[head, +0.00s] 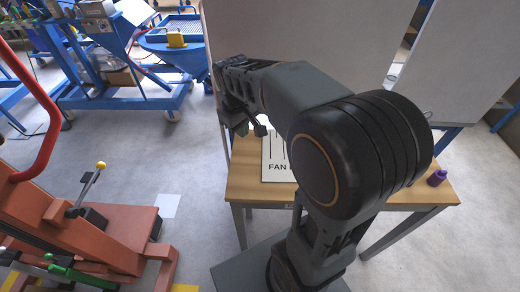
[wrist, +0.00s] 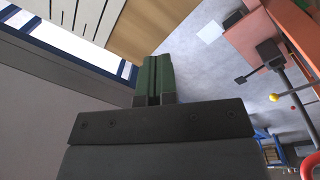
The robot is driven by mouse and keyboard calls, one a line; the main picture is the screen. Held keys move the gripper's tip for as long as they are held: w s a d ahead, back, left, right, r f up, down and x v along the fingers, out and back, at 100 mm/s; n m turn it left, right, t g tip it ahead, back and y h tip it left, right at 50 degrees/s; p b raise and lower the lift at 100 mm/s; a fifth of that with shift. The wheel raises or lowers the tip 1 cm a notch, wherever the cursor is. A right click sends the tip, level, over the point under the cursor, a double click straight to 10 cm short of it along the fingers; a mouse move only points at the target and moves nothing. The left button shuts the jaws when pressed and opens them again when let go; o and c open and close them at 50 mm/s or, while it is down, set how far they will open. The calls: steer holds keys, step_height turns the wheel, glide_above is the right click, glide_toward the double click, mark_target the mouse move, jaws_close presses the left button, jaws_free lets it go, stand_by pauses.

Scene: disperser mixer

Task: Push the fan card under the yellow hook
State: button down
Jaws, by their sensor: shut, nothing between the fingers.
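The fan card (head: 277,158) is a white sheet with black vertical lines and the letters "FAN". It lies on the left part of the wooden table, and my arm hides its right side in the head view. Part of the card (wrist: 85,12) also shows at the top left of the wrist view. My gripper (wrist: 153,62) has green fingers that are shut and empty. In the wrist view they are beside the table's edge, apart from the card. I cannot make out a yellow hook in either view.
The wooden table (head: 243,185) stands before a large grey panel (head: 300,35). A purple bottle (head: 437,177) is at its right end. An orange machine (head: 110,235) with a yellow-knobbed lever (head: 88,185) stands at left. Grey floor between them is mostly clear.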

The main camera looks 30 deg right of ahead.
mark_target(260, 153)
steer(key=w+d+f+n+g+b, duration=0.2)
steer(key=w+d+f+n+g, duration=0.15)
steer(key=w+f, duration=0.6)
steer(key=shift+t+h, duration=0.25)
steer(key=shift+h, duration=0.15)
steer(key=x, duration=0.5)
steer(key=d+x, duration=0.1)
steer(key=x, duration=0.1)
steer(key=shift+w+f, duration=0.25)
steer(key=shift+w, duration=0.15)
steer(key=shift+s+d+f, duration=0.1)
steer(key=shift+s+d, duration=0.3)
steer(key=shift+s, duration=0.2)
steer(key=shift+s+d+f, duration=0.1)
steer(key=shift+s+d, duration=0.25)
steer(key=shift+s, duration=0.2)
steer(key=shift+s+d, duration=0.35)
steer(key=shift+s, duration=0.2)
